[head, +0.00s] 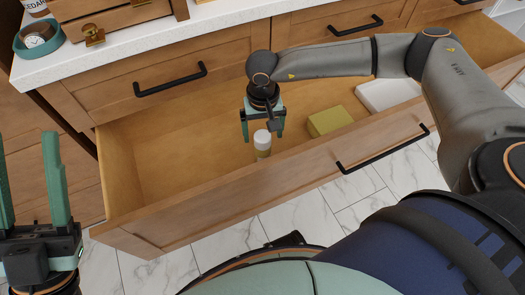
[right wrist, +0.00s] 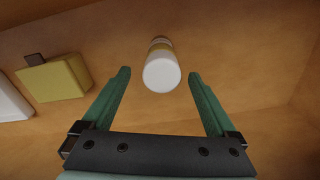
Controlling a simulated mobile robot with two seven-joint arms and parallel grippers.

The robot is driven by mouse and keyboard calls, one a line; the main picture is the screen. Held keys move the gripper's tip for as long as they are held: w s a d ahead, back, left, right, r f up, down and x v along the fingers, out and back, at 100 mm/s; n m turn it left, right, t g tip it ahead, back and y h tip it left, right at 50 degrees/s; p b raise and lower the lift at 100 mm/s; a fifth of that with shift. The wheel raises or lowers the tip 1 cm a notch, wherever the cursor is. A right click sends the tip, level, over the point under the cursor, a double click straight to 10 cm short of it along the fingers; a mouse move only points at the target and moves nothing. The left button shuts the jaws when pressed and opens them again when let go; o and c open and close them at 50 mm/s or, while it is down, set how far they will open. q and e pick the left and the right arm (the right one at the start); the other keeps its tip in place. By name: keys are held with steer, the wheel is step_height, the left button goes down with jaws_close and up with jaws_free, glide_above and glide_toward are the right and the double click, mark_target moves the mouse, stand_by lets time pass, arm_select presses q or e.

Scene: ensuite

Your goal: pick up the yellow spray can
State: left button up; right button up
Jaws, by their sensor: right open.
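The spray can (head: 262,150) stands upright in the open drawer, with a white cap and a yellowish body. In the right wrist view the can (right wrist: 161,68) shows cap first, between and a little beyond the fingertips. My right gripper (head: 262,136) points down over it, open and empty, with a finger to either side of the cap in the head view. I cannot tell if a finger touches it. My left gripper (head: 27,150) is open and empty at the left edge of the head view, outside the drawer.
The wooden drawer (head: 190,203) is pulled out, its front wall close to the can. A yellow-olive box (head: 328,120) and a white box (head: 388,95) lie right of the can. The drawer's left part is bare. The white countertop (head: 130,42) overhangs behind.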

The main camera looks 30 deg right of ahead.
mark_target(263, 151)
steer(key=f, duration=0.1)
steer(key=f+b, duration=0.1)
steer(key=f, duration=0.1)
steer(key=f+b, duration=0.1)
steer(key=f, duration=0.1)
steer(key=shift+s+a+f, duration=0.15)
steer(key=shift+s+f, duration=0.05)
steer(key=shift+s, duration=0.1)
steer(key=shift+r, duration=0.1)
jaws_close()
stand_by(0.4)
